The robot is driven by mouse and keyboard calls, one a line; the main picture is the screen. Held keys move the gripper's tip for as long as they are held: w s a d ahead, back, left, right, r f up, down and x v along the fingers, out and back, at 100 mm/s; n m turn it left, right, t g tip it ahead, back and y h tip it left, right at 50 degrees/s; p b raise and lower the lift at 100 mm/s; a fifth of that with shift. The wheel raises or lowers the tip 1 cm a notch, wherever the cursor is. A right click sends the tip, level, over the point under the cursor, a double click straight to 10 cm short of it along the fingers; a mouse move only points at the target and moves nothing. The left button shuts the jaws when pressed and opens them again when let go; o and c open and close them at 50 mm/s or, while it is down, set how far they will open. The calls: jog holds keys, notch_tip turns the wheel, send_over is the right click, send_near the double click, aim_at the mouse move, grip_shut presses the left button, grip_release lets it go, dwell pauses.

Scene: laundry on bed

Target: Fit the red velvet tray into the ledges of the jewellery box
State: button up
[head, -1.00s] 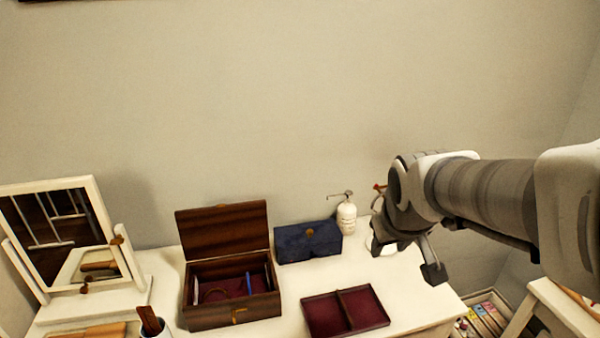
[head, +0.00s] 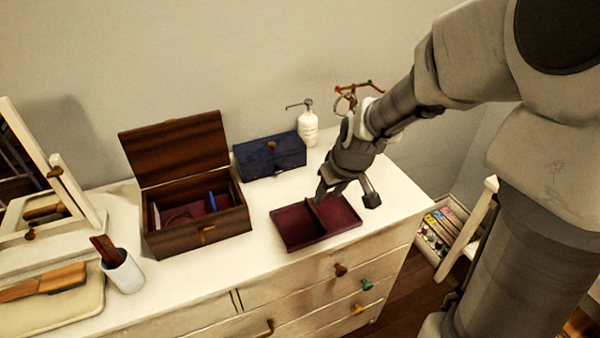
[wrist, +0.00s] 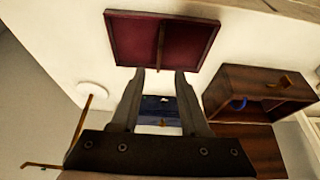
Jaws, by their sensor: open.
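The red velvet tray (head: 292,229) lies flat on the dresser top, right of the jewellery box, with a divider across its middle. It also shows at the top of the wrist view (wrist: 190,45). The wooden jewellery box (head: 183,240) stands with its lid raised; inside are a red lining, a blue item and a thin curved item. In the wrist view the box (wrist: 232,88) is on the right. My gripper (head: 347,194) is open and empty, over or beside the tray's right back part. Its fingertips (wrist: 160,72) appear near the tray's edge and divider; contact cannot be told.
A dark blue case (head: 270,158) stands behind the tray, with a white pump bottle (head: 308,128) and a jewellery stand (head: 352,98) farther back. A white cup (head: 122,272) and a mirror (head: 50,215) are at the left. The dresser's front edge is close to the tray.

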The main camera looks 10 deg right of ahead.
aim_at(316, 212)
jog(key=b+x, duration=0.1)
jog(key=x, duration=0.3)
jog(key=b+x, duration=0.1)
jog(key=x, duration=0.3)
jog(key=b+x, duration=0.1)
jog(key=x, duration=0.3)
jog(key=shift+w+b, duration=0.3)
jog(key=shift+b, duration=0.05)
grip_shut()
dwell(0.8)
